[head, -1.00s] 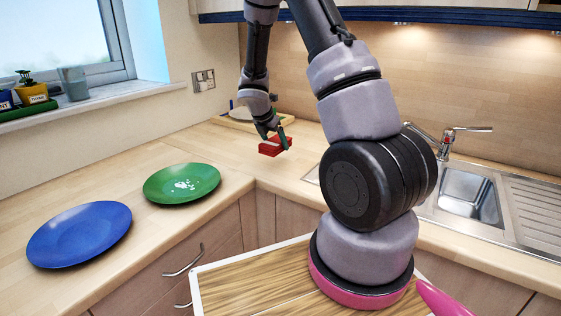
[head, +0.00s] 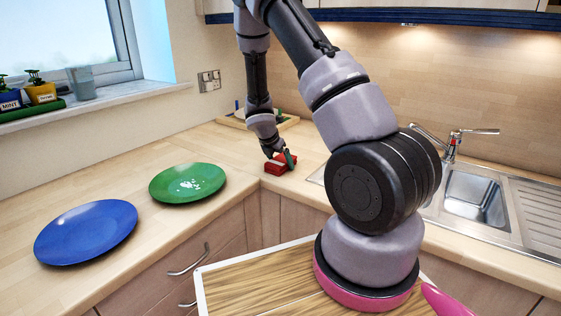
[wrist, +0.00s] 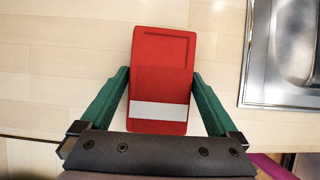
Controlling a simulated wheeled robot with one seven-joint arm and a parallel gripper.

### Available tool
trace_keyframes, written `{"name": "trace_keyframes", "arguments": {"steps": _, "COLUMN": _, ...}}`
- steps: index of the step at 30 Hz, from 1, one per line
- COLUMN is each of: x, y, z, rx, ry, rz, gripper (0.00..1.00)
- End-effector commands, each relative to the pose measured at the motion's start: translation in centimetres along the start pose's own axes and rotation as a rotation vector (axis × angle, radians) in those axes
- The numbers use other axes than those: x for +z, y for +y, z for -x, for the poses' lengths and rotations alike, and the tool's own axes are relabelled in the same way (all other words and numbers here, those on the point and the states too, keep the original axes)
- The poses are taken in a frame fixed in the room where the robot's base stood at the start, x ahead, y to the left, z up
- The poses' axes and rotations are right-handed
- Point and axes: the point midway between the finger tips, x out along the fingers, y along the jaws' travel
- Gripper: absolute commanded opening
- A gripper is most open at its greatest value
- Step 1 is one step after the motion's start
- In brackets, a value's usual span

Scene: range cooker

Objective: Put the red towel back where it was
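The red towel (head: 283,166) is a folded red block with a white stripe, at the corner of the wooden counter in the head view. In the wrist view the towel (wrist: 163,85) lies lengthwise between the two green fingers of my gripper (wrist: 161,76). The fingertips meet its left and right sides, so my gripper is shut on it. In the head view my gripper (head: 281,159) points down over the towel, which appears to be at the counter surface. Whether its underside fully touches the counter is hard to tell.
A green plate (head: 187,183) and a blue plate (head: 86,232) lie on the left counter (head: 150,160). A steel sink (head: 475,200) with a tap (head: 455,140) is to the right. A wooden board (head: 288,124) lies behind the towel. Clear counter surrounds the towel.

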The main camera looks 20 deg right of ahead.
Motion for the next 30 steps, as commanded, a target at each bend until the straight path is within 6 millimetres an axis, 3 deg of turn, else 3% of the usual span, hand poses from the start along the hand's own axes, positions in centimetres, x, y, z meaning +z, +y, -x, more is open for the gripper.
{"name": "trace_keyframes", "arguments": {"steps": 11, "x": 0.2, "y": 0.1, "z": 0.7, "rx": 0.003, "ry": 0.0, "rz": -0.002, "gripper": 1.0}}
{"name": "trace_keyframes", "arguments": {"steps": 24, "x": 0.2, "y": 0.1, "z": 9.3, "rx": 0.005, "ry": -0.001, "rz": -0.003, "gripper": 1.0}}
{"name": "trace_keyframes", "arguments": {"steps": 30, "x": 0.2, "y": 0.0, "z": 11.8, "rx": 0.002, "ry": 0.0, "rz": -0.002, "gripper": 1.0}}
